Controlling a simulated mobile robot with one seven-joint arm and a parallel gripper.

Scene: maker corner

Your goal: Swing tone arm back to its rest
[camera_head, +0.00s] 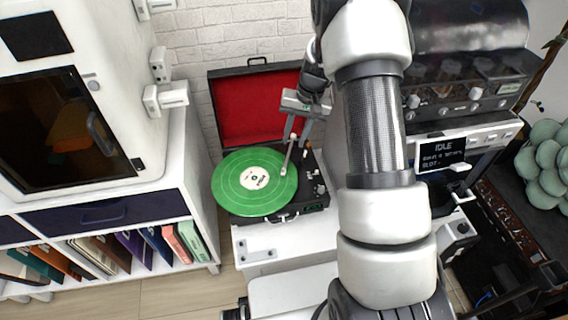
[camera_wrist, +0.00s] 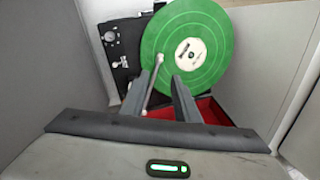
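A suitcase record player (camera_head: 275,215) stands with a green record (camera_head: 232,190) on its platter. The thin silver tone arm (camera_head: 289,155) reaches out over the record, with its head between the pale label and the record's right edge. It also shows in the wrist view (camera_wrist: 152,85), over the record near its edge. My gripper (camera_head: 296,140) points down over the player's back right part. In the wrist view my gripper (camera_wrist: 160,76) has its two fingers apart, with the tone arm showing between them, nearer the left finger. Contact is not clear. I cannot make out the rest.
The player's red-lined lid (camera_head: 250,105) stands open behind the record, close to my gripper. A white cabinet with a dark window (camera_head: 70,130) and a bookshelf (camera_head: 110,250) stand at left. A machine with an "IDLE" screen (camera_head: 441,153) stands at right.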

